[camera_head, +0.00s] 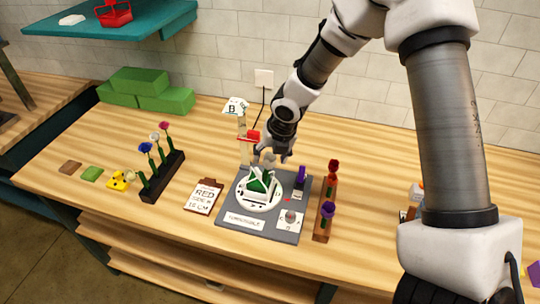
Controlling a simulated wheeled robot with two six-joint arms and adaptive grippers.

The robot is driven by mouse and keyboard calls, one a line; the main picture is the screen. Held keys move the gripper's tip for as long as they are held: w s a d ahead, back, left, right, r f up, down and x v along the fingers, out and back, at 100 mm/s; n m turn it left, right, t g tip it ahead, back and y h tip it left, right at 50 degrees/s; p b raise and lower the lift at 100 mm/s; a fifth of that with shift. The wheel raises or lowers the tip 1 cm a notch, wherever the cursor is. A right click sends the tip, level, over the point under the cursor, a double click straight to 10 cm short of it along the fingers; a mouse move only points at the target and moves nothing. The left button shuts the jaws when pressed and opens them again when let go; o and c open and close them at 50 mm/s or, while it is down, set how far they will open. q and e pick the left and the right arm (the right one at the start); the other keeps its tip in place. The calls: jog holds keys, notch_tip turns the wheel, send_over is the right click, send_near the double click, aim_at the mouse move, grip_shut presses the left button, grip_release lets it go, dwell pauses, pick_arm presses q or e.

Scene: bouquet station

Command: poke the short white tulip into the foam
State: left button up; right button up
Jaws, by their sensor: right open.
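My right gripper (272,156) reaches down from the upper right and is open, just behind and above the turntable. The green foam (262,182) sits in a white holder on the round white turntable plate (246,197), on a grey base. A small white flower (154,137) stands upright in the dark rack at the left, between a blue flower (145,148) and a magenta flower (164,126). It is too small to tell whether it is the short tulip. A pale shape at the gripper's fingertips is too small to identify. My left gripper is out of view.
A ruler post with a red marker (249,136) stands behind the turntable. A brown rack (324,226) with red and purple flowers is to its right, and a written card (204,196) to its left. Green blocks (147,91) lie at the back left. Bare table shows at front left.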

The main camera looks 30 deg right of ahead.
jog(key=shift+p+v, duration=0.85)
jog(key=shift+v, duration=0.75)
jog(key=o, duration=0.6)
jog(key=shift+c, duration=0.2)
jog(key=shift+f, duration=0.1)
